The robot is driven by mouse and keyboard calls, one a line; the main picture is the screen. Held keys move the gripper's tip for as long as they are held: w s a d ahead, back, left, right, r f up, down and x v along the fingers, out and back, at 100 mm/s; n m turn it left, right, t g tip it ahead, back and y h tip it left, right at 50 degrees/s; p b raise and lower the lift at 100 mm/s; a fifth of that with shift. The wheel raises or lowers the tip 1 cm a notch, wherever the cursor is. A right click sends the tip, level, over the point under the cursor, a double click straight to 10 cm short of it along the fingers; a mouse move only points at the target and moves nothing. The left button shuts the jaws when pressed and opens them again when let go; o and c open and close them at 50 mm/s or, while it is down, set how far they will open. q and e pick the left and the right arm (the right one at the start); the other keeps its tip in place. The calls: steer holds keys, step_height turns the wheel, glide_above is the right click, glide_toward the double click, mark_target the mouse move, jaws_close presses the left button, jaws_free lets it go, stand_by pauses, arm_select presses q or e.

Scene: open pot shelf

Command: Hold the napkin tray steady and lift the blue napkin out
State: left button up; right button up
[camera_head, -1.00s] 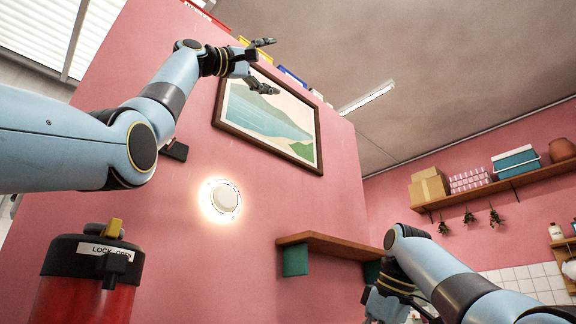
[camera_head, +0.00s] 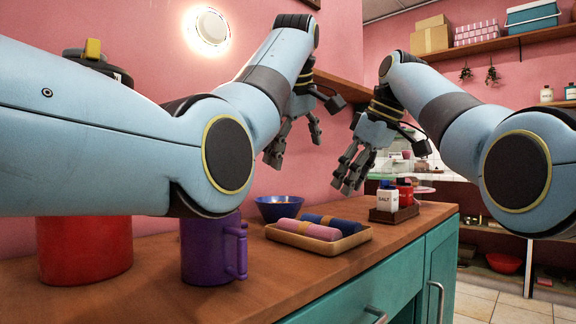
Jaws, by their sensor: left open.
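The tan napkin tray (camera_head: 340,246) lies on the wooden counter, with a pink rolled napkin (camera_head: 305,230) in front and the blue napkin (camera_head: 345,226) behind it. The blue napkin is rolled with a tan band and partly hidden by the pink one. My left gripper (camera_head: 295,148) is open and empty, pointing down in the air above and behind the tray's left part. My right gripper (camera_head: 350,180) points down above the tray's right side, apart from it. Its fingers overlap in this view, so its opening is unclear.
A purple mug (camera_head: 208,250) and a red canister (camera_head: 85,250) stand left of the tray. A blue bowl (camera_head: 279,208) is behind it. A dark caddy (camera_head: 394,214) with salt and a red container stands to the right. Bare counter lies in front.

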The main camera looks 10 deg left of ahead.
arm_select(q)
steer(key=shift+n+g+y, duration=0.7)
steer(key=shift+g+y, duration=0.1)
steer(key=shift+g, duration=0.1)
steer(key=a+f, duration=0.1)
steer(key=f, duration=0.4)
steer(key=a+f, duration=0.1)
steer(key=f, duration=0.4)
steer(key=a+f, duration=0.1)
steer(key=f, duration=0.3)
steer(key=shift+w+a+f, duration=0.2)
steer(key=shift+w+f, duration=0.2)
steer(key=shift+c, duration=0.4)
